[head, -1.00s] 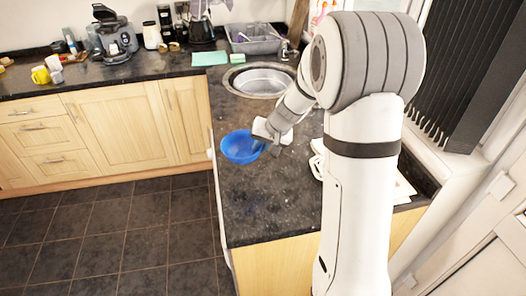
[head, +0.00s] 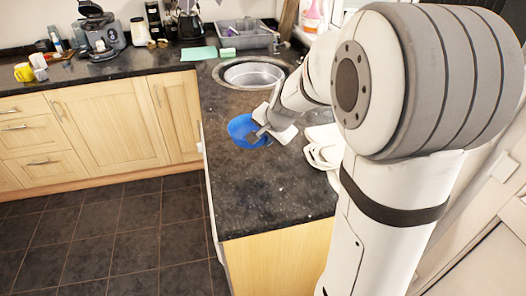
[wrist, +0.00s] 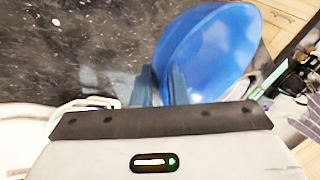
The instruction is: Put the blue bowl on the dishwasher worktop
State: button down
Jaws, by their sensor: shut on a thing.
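A round metal sink (head: 254,75) lies behind the bowl. White dishes (head: 322,150) stand to the right, beside my arm. A green cloth (head: 198,53) and a grey dish rack (head: 245,35) are farther back. The worktop's front part is clear.

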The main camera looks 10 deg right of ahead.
notch_tip(320, 180, down, 9)
jog(key=shift+f+b, duration=0.1)
jog(key=shift+b, duration=1.05)
jog(key=c, duration=1.4)
grip_release()
jog(key=shift+c, duration=0.2)
jog(key=p+v, duration=0.2)
jog(key=v, duration=0.9)
jog(key=s+a+r+n+g, duration=0.1)
jog(key=s+n, duration=0.4)
jog(key=s, duration=0.4)
jog(key=s+a+n+g+h, duration=0.1)
jog(key=s+n, duration=0.4)
jog(key=s, duration=0.5)
jog(key=shift+s+a+r+g, duration=0.2)
jog(key=shift+a+r+g, duration=0.2)
jog(key=shift+g, duration=0.2)
